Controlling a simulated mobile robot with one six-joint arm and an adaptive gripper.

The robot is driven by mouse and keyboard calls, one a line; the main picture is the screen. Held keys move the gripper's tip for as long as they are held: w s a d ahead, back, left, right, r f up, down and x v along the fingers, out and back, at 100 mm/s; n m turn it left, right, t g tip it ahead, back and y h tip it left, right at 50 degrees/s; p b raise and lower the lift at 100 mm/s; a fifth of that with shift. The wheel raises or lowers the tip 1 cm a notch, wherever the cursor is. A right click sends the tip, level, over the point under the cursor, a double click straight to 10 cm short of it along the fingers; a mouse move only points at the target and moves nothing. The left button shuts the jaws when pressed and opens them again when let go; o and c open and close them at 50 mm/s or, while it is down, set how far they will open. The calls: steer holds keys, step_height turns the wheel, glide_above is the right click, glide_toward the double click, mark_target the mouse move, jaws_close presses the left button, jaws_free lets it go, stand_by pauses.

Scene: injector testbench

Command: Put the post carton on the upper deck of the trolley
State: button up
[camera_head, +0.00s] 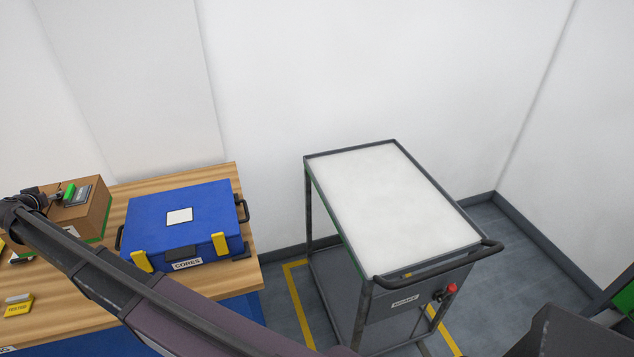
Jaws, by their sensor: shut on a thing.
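The post carton (93,215) is a brown box with a green line along its lower edge, at the left end of the wooden bench. My gripper (66,196) is at the carton's top, beside a green and grey part, and is shut on the carton; its fingertips are small and hard to make out. I cannot tell whether the carton touches the bench. The trolley (387,279) stands right of the bench, and its upper deck (390,195) is a bare white surface with a dark rim.
A blue case (160,215) labelled CORES lies on the wooden bench (75,325) between carton and trolley. A yellow tag (18,308) lies at the left. The trolley has a raised dark handle (440,266) and a red knob (451,288). Walls stand behind.

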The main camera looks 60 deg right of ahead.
step_height(320, 180, up, 7)
steer(key=p, duration=0.6)
steer(key=shift+d, duration=0.1)
stand_by(0.3)
